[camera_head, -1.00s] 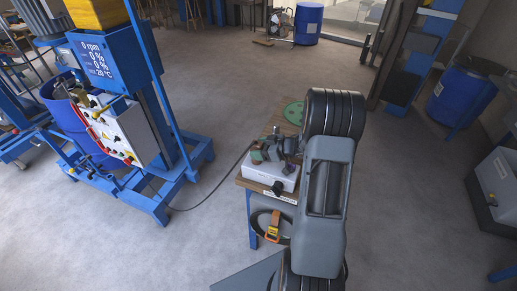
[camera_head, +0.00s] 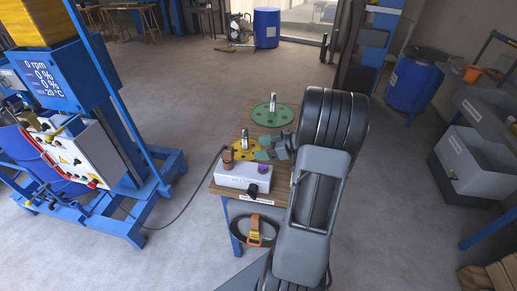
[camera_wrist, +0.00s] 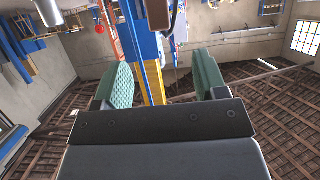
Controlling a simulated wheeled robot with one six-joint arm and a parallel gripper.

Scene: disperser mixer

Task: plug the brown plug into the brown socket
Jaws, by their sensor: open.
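The brown plug (camera_head: 228,158) stands roughly upright at the left back of the white socket box (camera_head: 238,178). Its dark cable runs left to the blue mixer. No separate brown socket shows; the spot under the plug is hidden, so I cannot tell how deep it sits. My gripper (camera_head: 262,149) is open and empty, its green fingers just right of and behind the plug, apart from it. In the wrist view my gripper (camera_wrist: 160,85) has its pads wide apart, with the brown plug (camera_wrist: 157,12) beyond the fingertips at the top edge.
A purple socket (camera_head: 252,170) and a black knob (camera_head: 252,190) are on the box. Yellow (camera_head: 240,147) and green (camera_head: 271,115) discs with metal posts lie behind on the wooden table. The blue mixer (camera_head: 110,110) stands left. An orange-handled item (camera_head: 254,230) hangs below.

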